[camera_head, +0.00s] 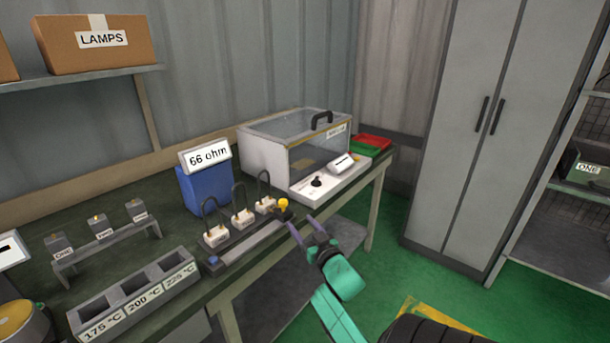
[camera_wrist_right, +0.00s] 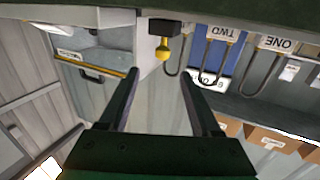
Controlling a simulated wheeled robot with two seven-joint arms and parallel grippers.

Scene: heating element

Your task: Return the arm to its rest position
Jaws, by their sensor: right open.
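My right gripper (camera_head: 302,222) is open and empty, in front of the workbench's front edge beside a yellow knob (camera_head: 283,204). In the right wrist view, my right gripper's two dark fingers (camera_wrist_right: 159,76) are spread apart. The yellow knob (camera_wrist_right: 162,50) shows beyond the fingertips there, with nothing between the fingers. My right arm comes in from the lower right of the head view. My left gripper does not show.
On the workbench stand a row of plugs (camera_head: 242,218), a blue block (camera_head: 205,187) labelled 66 ohm, a clear-lidded box (camera_head: 295,148) and a grey tray (camera_head: 135,303). A tall cabinet (camera_head: 470,130) stands at the right. Green floor (camera_head: 390,260) lies open before it.

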